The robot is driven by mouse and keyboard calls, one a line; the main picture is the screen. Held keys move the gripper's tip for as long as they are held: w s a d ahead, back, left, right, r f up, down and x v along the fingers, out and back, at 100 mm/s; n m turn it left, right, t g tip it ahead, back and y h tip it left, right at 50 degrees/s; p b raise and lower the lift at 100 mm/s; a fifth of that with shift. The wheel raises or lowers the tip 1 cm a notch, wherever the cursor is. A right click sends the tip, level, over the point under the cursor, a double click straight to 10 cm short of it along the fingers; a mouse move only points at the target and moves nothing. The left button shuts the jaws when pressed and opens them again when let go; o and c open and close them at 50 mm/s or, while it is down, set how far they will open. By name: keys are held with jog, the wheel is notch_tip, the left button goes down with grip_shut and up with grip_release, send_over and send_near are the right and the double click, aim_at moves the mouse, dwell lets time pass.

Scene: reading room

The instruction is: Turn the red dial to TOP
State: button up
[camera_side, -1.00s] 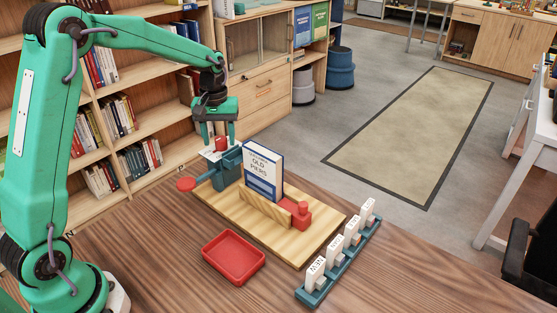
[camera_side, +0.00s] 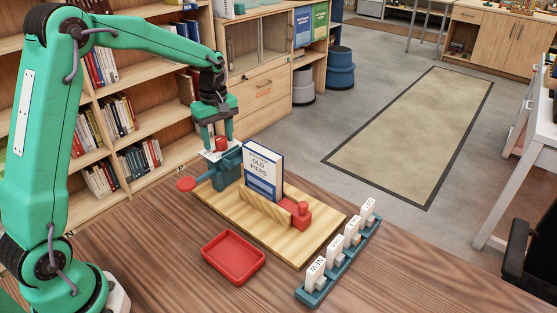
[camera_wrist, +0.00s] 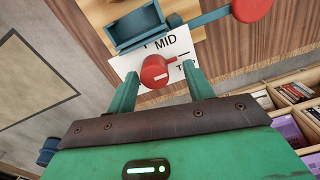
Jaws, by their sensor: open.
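The red dial (camera_side: 221,144) sits on a teal device at the back left of the wooden board. My gripper (camera_side: 215,142) points down over the dial. In the wrist view my gripper (camera_wrist: 163,84) is open, with one finger on each side of the dial. I cannot tell whether either finger touches it.
A blue-and-white book (camera_side: 263,172) stands upright on the board (camera_side: 225,206), close right of the device. A round red piece (camera_side: 186,184) sticks out at its left. A red tray (camera_side: 233,258) and a teal rack (camera_side: 343,262) of white tabs lie in front.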

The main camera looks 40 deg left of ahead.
aim_at(218, 140)
jog(key=shift+r+n, duration=0.25)
jog(key=shift+n, duration=0.05)
jog(key=r, duration=0.8)
jog(key=shift+s+d, duration=0.25)
jog(key=shift+s+d+r+m+t, duration=1.3)
jog(key=shift+s+d+r+m, duration=1.35)
jog(key=shift+s+m, duration=1.8)
jog(key=s+d+f+m+t, duration=0.1)
jog(key=s+d+m, duration=0.1)
jog(key=s, duration=0.5)
jog(key=s+d+f+m+t, duration=0.1)
jog(key=s+d+m+t, duration=0.1)
jog(key=s+m, duration=0.3)
jog(key=shift+s+f, duration=0.35)
jog(key=shift+s, duration=1.15)
jog(key=shift+m, duration=0.25)
